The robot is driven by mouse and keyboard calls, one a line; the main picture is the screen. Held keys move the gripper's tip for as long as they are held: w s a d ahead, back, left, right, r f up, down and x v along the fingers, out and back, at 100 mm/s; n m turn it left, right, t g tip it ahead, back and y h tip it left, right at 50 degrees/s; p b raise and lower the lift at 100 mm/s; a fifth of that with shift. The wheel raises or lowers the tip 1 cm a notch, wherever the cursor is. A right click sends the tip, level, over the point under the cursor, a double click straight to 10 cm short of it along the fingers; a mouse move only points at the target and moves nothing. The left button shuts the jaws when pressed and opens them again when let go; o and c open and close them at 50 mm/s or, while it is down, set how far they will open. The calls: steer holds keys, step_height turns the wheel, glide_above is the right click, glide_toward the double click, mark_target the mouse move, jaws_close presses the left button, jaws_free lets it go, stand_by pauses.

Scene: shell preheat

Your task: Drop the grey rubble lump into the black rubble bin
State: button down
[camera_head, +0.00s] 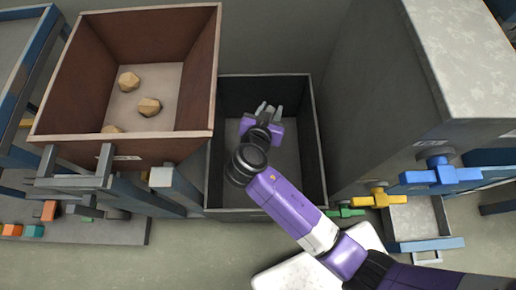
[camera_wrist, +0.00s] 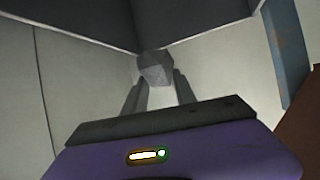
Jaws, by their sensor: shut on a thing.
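The black rubble bin (camera_head: 307,130) stands open-topped in the middle of the head view. My gripper (camera_head: 269,110) is over the bin's opening, toward its far side; I cannot tell how far above or inside it is. In the wrist view my gripper (camera_wrist: 158,84) is shut on the grey rubble lump (camera_wrist: 155,67), a faceted stone held at the fingertips. In the head view the lump is mostly hidden between the fingers. The bin floor shows bare grey around my arm, which hides part of it.
A brown bin (camera_head: 172,135) with several tan lumps (camera_head: 149,106) stands close on the left. A tall grey cabinet (camera_head: 370,90) stands on the right, with a blue valve handle (camera_head: 441,174) and a yellow one (camera_head: 377,198). Small coloured blocks (camera_head: 34,230) lie at lower left.

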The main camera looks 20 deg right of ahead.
step_height(320, 180, down, 6)
steer(key=b, duration=0.4)
stand_by(0.3)
steer(key=c, duration=0.9)
jaws_free()
steer(key=shift+p+v, duration=0.8)
steer(key=shift+v, duration=3.15)
